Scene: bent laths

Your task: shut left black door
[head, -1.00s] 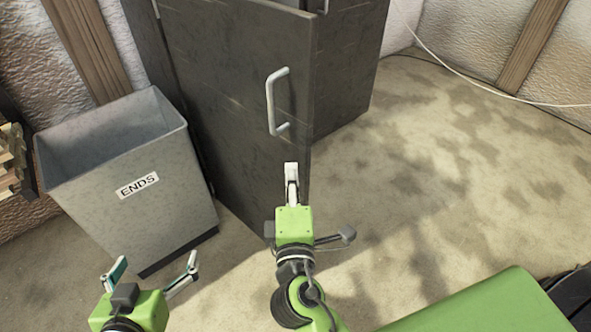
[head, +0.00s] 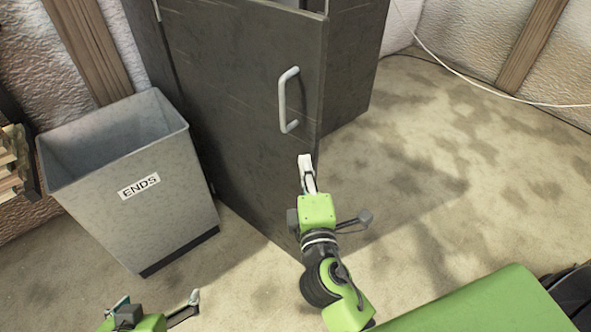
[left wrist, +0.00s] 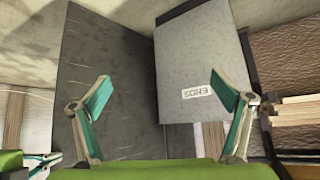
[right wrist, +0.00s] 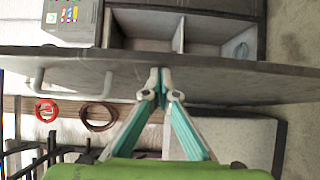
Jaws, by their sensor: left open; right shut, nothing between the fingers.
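The left black door (head: 235,110) stands open, with a pale bar handle (head: 289,100) near its free edge. My right gripper (head: 305,161) is shut and empty below the handle, in front of the door's handle side. In the right wrist view its fingertips (right wrist: 160,82) meet the face of the door (right wrist: 225,80), seemingly touching it; the handle (right wrist: 75,95) is off to the left. My left gripper (head: 157,302) is open and empty at the bottom left. The left wrist view shows its spread fingers (left wrist: 170,97) with the door (left wrist: 110,65) beyond.
A grey bin (head: 165,215) labelled ENDS stands left of the door, close to it. Stacked wood (head: 12,170) is at the far left. The floor (head: 450,170) to the right is clear.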

